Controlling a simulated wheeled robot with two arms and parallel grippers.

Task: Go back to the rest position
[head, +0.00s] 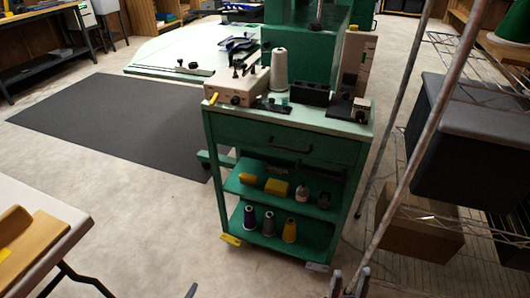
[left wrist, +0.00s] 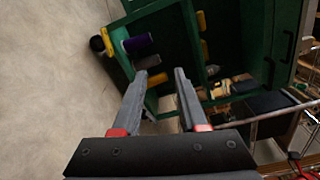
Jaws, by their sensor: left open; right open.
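My left gripper (left wrist: 161,75) is open in the left wrist view, its two grey fingers apart with nothing between them. Beyond them, the green cart (head: 290,141) shows tilted in that view. In the head view only a small dark tip at the bottom edge may belong to the left gripper. My right gripper (head: 349,284) shows only its fingertips at the bottom edge of the head view, right of the cart's foot. Its fingers are apart and look empty. The rest of both arms is out of view.
Thread cones, one purple (head: 250,217), stand on the cart's lower shelf. A white cone (head: 279,68) stands on top. A white table (head: 52,215) is at left, a wire rack with a dark bin (head: 470,150) at right.

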